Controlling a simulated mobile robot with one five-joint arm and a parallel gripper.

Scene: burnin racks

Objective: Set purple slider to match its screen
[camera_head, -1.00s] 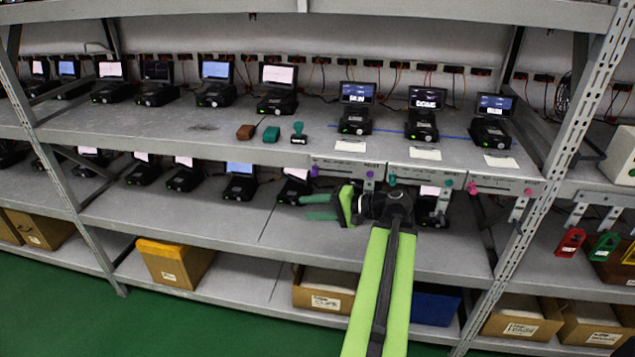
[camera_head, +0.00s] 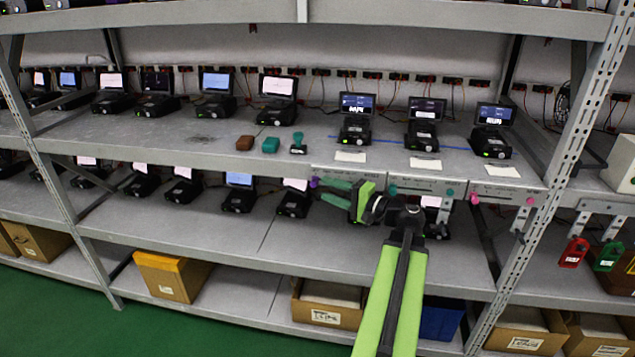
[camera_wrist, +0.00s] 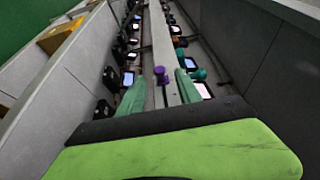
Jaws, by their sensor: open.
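The purple slider's knob (camera_head: 314,182) is at the left end of the left panel (camera_head: 340,172) on the shelf's front edge. My gripper (camera_head: 322,191) is open and empty, its teal fingers pointing left close by the knob. In the wrist view, the purple knob (camera_wrist: 160,71) shows between the fingertips; I cannot tell whether they touch it. The left device's screen (camera_head: 357,103) stands above this panel and is lit, with white text too small to read.
To the right are a panel with teal knobs (camera_head: 393,190) and a panel with pink knobs (camera_head: 475,198). Brown (camera_head: 245,143), teal (camera_head: 270,145) and dark green-topped (camera_head: 298,143) items lie on the shelf.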

